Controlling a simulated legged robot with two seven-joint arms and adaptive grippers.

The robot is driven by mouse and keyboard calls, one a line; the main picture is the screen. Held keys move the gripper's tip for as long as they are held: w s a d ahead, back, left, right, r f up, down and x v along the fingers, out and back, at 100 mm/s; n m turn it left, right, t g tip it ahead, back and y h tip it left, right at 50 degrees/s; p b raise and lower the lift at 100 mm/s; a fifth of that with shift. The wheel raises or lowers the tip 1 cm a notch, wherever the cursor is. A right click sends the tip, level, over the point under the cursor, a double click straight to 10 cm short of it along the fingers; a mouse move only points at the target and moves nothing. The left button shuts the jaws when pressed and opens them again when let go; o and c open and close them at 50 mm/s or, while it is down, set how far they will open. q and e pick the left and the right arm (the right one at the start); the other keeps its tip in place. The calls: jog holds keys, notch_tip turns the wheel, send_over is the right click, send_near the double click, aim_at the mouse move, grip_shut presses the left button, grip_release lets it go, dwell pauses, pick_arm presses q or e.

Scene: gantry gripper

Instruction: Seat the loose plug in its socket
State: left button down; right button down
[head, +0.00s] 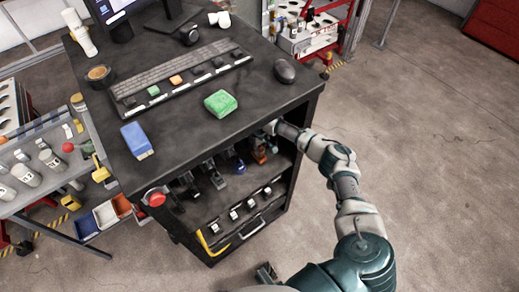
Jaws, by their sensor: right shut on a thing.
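My right arm reaches in from the lower right to the front of the dark cabinet. Its gripper (262,151) is at the upper shelf opening, under the worktop edge, small and partly hidden. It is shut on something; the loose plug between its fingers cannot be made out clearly. Several dark plug-like pieces, one of them blue (239,167), stand on the upper shelf to its left. A row of small black and white socket-like units (233,215) sits on the lower shelf. Which socket belongs to the plug cannot be told. A dark jaw-like part, perhaps my left gripper (267,273), shows at the bottom edge.
The worktop (185,108) overhangs the shelves and bears a keyboard (180,75), a mouse (285,70), a green block (220,103) and a blue block (137,140). A red button (156,199) is at the left corner. Bottles stand left. The floor at right is clear.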

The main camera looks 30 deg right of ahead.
jog(key=shift+f, duration=0.65)
jog(key=c, duration=1)
grip_release()
notch_tip(320, 180, up, 7)
jog(key=shift+w+d+r, duration=0.1)
jog(key=shift+r, duration=0.1)
